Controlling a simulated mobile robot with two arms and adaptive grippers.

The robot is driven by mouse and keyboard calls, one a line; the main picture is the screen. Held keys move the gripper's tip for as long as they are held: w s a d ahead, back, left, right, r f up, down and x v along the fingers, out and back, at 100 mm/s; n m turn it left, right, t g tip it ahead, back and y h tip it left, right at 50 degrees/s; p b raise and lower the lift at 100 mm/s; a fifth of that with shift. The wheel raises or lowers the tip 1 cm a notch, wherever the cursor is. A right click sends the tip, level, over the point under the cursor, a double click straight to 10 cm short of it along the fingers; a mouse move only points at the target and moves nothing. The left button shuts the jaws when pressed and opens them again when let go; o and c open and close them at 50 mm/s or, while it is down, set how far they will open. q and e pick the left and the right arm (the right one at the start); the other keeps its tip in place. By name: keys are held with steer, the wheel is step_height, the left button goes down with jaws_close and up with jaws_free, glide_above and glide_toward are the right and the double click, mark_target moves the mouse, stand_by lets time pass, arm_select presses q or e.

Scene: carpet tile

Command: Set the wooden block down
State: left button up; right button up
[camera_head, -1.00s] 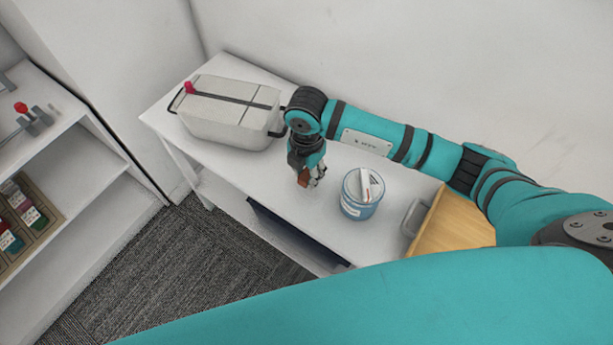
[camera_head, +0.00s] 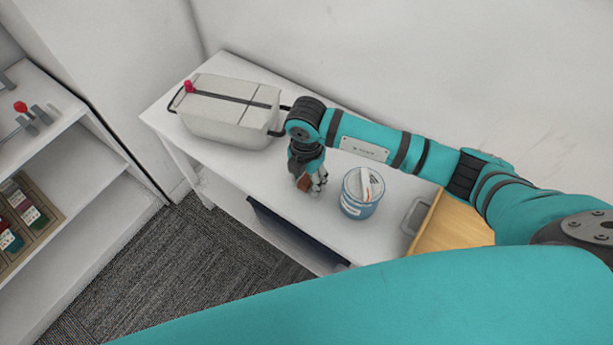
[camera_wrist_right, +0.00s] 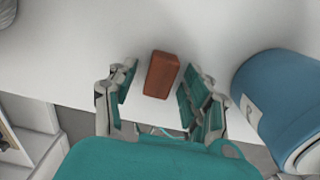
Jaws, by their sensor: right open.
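The wooden block (camera_wrist_right: 161,75) is a small reddish-brown block on the white table (camera_wrist_right: 140,28). In the right wrist view it sits between the two fingers of my right gripper (camera_wrist_right: 158,95), with a gap on each side. The fingers are open. The gripper hides part of the block there. My left gripper is not in view.
A blue tub (camera_head: 358,207) with things on its lid stands close to the right of the gripper. A light box (camera_head: 230,112) with dark handles is at the table's back left. A wooden-sided container (camera_head: 455,225) is at right. A shelf unit (camera_head: 75,165) stands at far left.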

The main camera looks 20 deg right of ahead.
mark_target(307, 179)
step_height(307, 179, up, 12)
steer(key=shift+r, duration=0.2)
stand_by(0.4)
